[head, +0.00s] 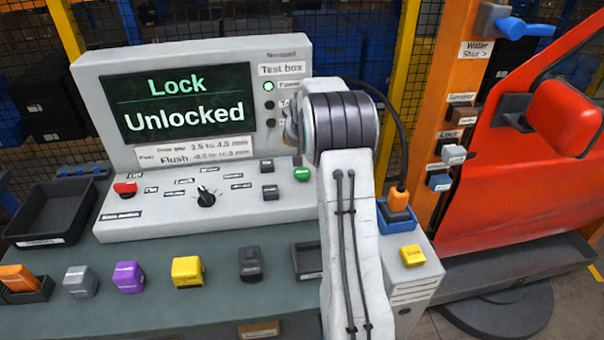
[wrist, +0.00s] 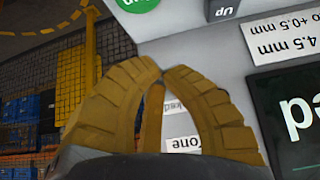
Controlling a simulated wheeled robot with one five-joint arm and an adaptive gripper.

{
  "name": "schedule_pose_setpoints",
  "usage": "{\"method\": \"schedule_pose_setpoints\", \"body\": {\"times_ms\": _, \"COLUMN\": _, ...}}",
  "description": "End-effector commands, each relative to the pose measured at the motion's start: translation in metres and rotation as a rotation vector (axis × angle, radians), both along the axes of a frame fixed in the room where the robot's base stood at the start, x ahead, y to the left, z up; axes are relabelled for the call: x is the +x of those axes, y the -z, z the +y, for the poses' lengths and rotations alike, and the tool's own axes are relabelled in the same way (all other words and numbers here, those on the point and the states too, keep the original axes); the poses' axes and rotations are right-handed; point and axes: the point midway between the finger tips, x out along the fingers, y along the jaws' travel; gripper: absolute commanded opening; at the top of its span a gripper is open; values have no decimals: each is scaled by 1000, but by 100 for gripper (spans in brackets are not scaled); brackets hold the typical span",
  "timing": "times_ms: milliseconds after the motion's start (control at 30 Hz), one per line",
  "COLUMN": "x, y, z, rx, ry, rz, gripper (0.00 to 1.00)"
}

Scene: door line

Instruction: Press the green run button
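The green run button (head: 302,174) sits at the right end of the grey test box's (head: 250,212) sloped panel, just left of my arm in the head view. It also shows as a green round cap (wrist: 138,4) cut off by the top edge of the wrist view. My gripper (wrist: 160,72) shows two tan ribbed fingers with their tips together and nothing between them. The tips appear a little below the green button in the wrist picture, and no contact shows. In the head view my gripper is hidden behind my arm.
The screen (head: 186,102) reads "Lock Unlocked". A red button (head: 125,188), a black knob (head: 206,197) and small dark buttons share the panel. Coloured blocks, including a yellow one (head: 187,271), stand on the bench in front. A red door (head: 530,160) is at right.

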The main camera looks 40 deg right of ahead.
Motion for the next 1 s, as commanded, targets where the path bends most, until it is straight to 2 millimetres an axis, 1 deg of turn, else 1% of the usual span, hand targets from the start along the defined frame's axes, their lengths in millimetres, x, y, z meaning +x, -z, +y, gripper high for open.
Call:
{"method": "schedule_pose_setpoints", "body": {"times_ms": 33, "x": -1, "y": 9, "z": 0, "rx": 2, "ry": 0, "rz": 4, "gripper": 0}}
{"method": "schedule_pose_setpoints", "body": {"times_ms": 267, "x": -1, "y": 35, "z": 0, "rx": 2, "ry": 0, "rz": 4, "gripper": 0}}
{"method": "schedule_pose_setpoints", "body": {"times_ms": 300, "x": 0, "y": 41, "z": 0, "rx": 0, "ry": 0, "rz": 0, "gripper": 0}}
{"method": "schedule_pose_setpoints", "body": {"times_ms": 400, "x": 0, "y": 49, "z": 0, "rx": 0, "ry": 0, "rz": 0, "gripper": 0}}
{"method": "schedule_pose_setpoints", "body": {"times_ms": 633, "x": 0, "y": 58, "z": 0, "rx": 0, "ry": 0, "rz": -1, "gripper": 0}}
{"method": "schedule_pose_setpoints", "body": {"times_ms": 1000, "x": 0, "y": 59, "z": 0, "rx": 0, "ry": 0, "rz": -1, "gripper": 0}}
